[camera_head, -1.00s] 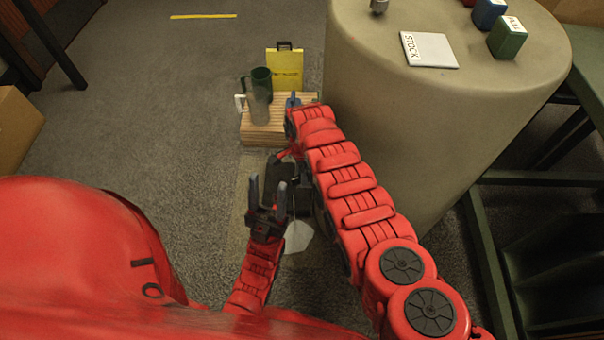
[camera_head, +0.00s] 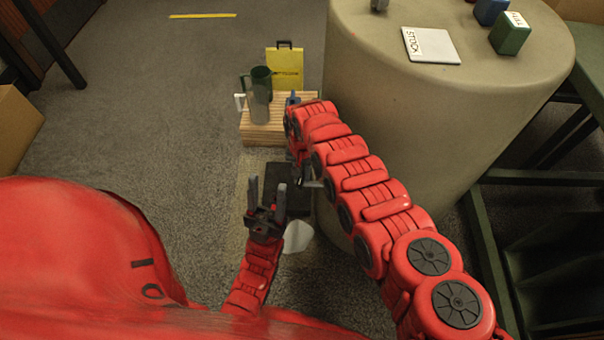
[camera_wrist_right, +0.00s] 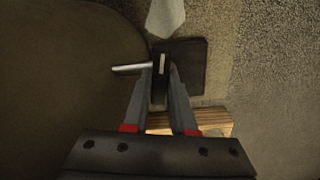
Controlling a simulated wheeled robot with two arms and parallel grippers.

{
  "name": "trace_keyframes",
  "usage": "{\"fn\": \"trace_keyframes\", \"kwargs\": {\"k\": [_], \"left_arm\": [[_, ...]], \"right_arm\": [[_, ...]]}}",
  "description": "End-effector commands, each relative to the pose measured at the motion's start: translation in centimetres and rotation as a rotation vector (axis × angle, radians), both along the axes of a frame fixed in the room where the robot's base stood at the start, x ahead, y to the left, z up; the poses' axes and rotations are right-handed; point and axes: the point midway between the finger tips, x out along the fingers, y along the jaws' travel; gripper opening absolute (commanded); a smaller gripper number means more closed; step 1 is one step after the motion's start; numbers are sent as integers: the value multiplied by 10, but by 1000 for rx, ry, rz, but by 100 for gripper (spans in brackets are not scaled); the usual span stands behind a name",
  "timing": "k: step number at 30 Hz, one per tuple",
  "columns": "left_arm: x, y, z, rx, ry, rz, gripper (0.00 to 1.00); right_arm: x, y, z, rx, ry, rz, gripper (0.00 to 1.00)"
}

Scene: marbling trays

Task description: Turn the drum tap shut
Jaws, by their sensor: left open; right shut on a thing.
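The beige drum (camera_head: 400,130) stands at the right of the head view and fills the left of the right wrist view (camera_wrist_right: 60,80). Its tap has a silver pipe (camera_wrist_right: 130,69) coming from the drum wall and a dark handle (camera_wrist_right: 159,92). My right gripper (camera_wrist_right: 160,74) is shut on the dark handle, one finger on each side. In the head view my right arm mostly hides that gripper and the tap. My left gripper (camera_head: 267,189) is open and empty, left of the tap and above the floor.
A dark flat slab (camera_head: 290,203) and a white patch (camera_head: 298,237) lie on the floor below. Beyond, a wooden slatted stand (camera_head: 262,132) holds a green jug (camera_head: 261,80). A yellow case (camera_head: 286,67) is behind it.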

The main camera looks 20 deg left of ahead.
Motion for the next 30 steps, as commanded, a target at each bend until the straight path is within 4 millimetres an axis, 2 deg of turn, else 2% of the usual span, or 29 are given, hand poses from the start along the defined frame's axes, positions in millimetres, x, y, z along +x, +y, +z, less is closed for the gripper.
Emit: {"fn": "trace_keyframes", "kwargs": {"k": [12, 28, 29, 30], "left_arm": [[-1, 0, -3, 5, -4, 1, 50], [-1, 0, -4, 5, -5, 1, 50], [-1, 0, -4, 5, -5, 1, 50], [-1, 0, -4, 5, -5, 1, 50]], "right_arm": [[-1, 0, -1, -1, 2, 181, 0], [-1, 0, -1, -1, 3, 203, 0], [-1, 0, -1, -1, 3, 203, 27], [-1, 0, -1, -1, 3, 203, 34]]}}
